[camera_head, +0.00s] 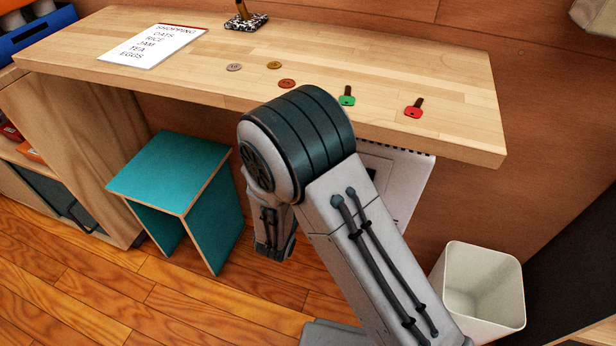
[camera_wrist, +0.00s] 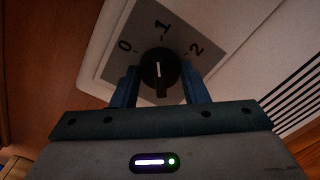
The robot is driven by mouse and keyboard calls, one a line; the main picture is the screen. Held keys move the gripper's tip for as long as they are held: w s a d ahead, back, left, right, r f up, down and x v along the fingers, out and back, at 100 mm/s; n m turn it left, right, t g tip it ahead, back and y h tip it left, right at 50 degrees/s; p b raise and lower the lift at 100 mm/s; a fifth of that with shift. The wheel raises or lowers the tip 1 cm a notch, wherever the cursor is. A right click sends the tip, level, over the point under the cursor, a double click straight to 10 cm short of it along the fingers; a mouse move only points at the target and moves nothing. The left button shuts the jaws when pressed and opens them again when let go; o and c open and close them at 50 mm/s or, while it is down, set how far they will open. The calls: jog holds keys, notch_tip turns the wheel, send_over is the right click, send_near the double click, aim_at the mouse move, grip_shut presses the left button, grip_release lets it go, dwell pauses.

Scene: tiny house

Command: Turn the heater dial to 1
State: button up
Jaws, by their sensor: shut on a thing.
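In the wrist view the heater dial (camera_wrist: 158,70) is a round black knob with a white line on its face. It sits on a grey plate marked 0, 1 and 2. The white line stands nearly upright in the picture, roughly in line with the 1. My gripper (camera_wrist: 161,88) has its two blue fingers on either side of the dial and is shut on it. The white heater (camera_wrist: 247,32) fills the upper right, with dark vent slots at the right. In the head view the white heater (camera_head: 402,190) shows partly under the desk; my arm hides the dial and gripper.
A teal stool (camera_head: 165,172) stands left of my arm. A white bin (camera_head: 480,290) stands right.

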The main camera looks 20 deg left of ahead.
jog(key=shift+f+m+b, duration=0.1)
jog(key=shift+m+b, duration=0.4)
jog(key=shift+m, duration=0.1)
jog(key=o, duration=1)
jog(key=shift+c, duration=0.2)
jog(key=shift+s, duration=0.1)
jog(key=s+a+p, duration=0.1)
jog(key=s+p, duration=0.1)
jog(key=s, duration=1.1)
jog(key=shift+s+p, duration=0.3)
jog(key=shift+p, duration=0.05)
